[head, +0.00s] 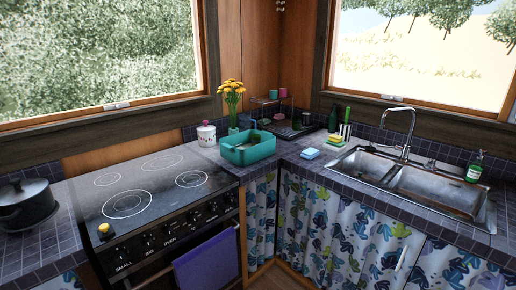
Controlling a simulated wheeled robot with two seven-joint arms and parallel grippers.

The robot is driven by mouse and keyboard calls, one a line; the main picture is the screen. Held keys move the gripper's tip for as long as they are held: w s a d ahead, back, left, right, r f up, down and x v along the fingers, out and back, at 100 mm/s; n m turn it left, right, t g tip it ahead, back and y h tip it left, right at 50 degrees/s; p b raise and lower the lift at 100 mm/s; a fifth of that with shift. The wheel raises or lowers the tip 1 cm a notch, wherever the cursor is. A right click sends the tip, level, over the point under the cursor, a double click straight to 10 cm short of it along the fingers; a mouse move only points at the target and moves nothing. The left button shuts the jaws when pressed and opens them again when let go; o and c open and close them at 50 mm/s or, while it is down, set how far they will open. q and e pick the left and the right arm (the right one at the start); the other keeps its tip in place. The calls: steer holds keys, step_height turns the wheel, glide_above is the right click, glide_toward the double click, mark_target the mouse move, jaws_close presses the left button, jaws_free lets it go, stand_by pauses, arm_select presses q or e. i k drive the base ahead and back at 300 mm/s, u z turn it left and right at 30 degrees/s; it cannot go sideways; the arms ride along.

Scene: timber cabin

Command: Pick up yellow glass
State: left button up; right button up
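No clear yellow glass can be made out. A small yellow item (104,228) sits at the front left corner of the stove top, too small to tell what it is. Yellow flowers (231,88) stand in a vase in the back corner. A teal cup (273,94) and a pink cup (283,92) are on a small rack behind the teal basin. Neither of my grippers is in view.
The black stove (150,190) fills the left, with a dark pot (25,205) beside it. A teal basin (248,147) sits in the counter corner. The stove top is mostly clear.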

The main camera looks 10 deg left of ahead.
mark_target(256, 140)
steer(key=z, duration=0.55)
steer(key=i, duration=0.55)
steer(key=z, duration=0.8)
steer(key=i, duration=0.75)
steer(key=u, duration=0.65)
steer(key=i, duration=0.6)
steer(key=u, duration=0.7)
